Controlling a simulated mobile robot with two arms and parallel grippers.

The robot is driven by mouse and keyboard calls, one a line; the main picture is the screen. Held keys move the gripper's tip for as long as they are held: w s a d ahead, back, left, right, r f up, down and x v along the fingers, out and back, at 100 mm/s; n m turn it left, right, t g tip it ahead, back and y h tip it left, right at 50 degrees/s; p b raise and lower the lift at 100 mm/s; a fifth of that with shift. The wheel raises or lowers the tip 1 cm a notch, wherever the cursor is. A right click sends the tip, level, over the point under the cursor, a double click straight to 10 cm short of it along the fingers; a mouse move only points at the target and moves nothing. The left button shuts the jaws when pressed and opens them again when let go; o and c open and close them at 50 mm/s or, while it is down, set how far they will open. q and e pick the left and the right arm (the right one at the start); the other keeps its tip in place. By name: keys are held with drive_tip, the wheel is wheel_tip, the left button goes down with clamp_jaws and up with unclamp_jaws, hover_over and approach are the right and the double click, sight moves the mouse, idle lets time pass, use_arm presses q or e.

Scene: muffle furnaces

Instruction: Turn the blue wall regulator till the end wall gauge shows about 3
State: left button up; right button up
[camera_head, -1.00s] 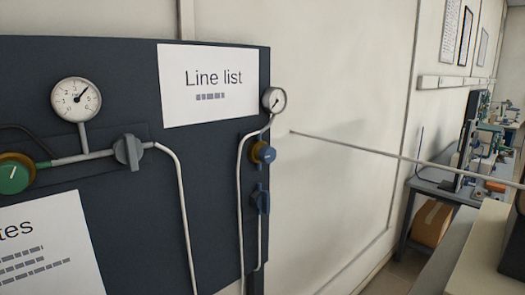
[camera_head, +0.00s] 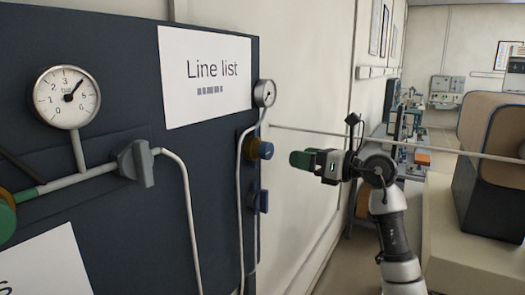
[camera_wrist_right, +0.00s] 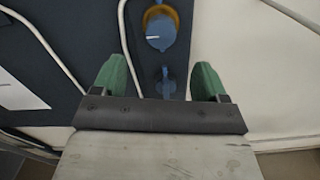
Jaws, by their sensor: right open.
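The blue wall regulator (camera_head: 265,150), a blue knob on a brass-coloured collar, sits at the right edge of the dark panel. In the right wrist view the blue regulator (camera_wrist_right: 160,32) shows a white pointer mark facing left. The small round gauge (camera_head: 265,93) above it is on the same thin pipe; it is seen obliquely and I cannot read its value. My right gripper (camera_head: 300,160) has green fingers and is to the right of the regulator, apart from it. In the right wrist view it is open and empty, with the regulator beyond the fingertips. My left gripper is not in view.
A blue valve handle (camera_head: 262,201) sits just below the regulator. A larger gauge (camera_head: 68,97), reading about 4, and a grey valve handle (camera_head: 136,163) are further left on the panel. A thin pipe (camera_head: 400,145) runs right along the wall. A large box-like unit (camera_head: 487,205) stands right.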

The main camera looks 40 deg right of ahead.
sight(270, 152)
drive_tip(key=p+x, duration=0.1)
drive_tip(key=x, duration=0.1)
drive_tip(key=p+x, duration=0.1)
drive_tip(key=x, duration=0.1)
drive_tip(key=shift+w+d+r, duration=0.15)
drive_tip(key=shift+w+r, duration=0.05)
drive_tip(key=shift+w, duration=0.15)
drive_tip(key=p+x, duration=0.2)
drive_tip(key=x, duration=0.2)
drive_tip(key=shift+w+a+f, duration=0.1)
drive_tip(key=shift+a+f, duration=0.05)
drive_tip(key=shift+a, duration=0.1)
drive_tip(key=shift+w+f, duration=0.2)
drive_tip(key=shift+w, duration=0.3)
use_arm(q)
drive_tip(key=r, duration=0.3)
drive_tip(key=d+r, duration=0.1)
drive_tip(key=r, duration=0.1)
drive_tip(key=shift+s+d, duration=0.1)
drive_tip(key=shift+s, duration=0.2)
use_arm(e)
drive_tip(key=shift+a, duration=0.1)
drive_tip(key=c, duration=0.9)
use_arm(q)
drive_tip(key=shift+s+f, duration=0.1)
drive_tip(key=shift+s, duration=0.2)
use_arm(e)
drive_tip(key=shift+c, duration=0.2)
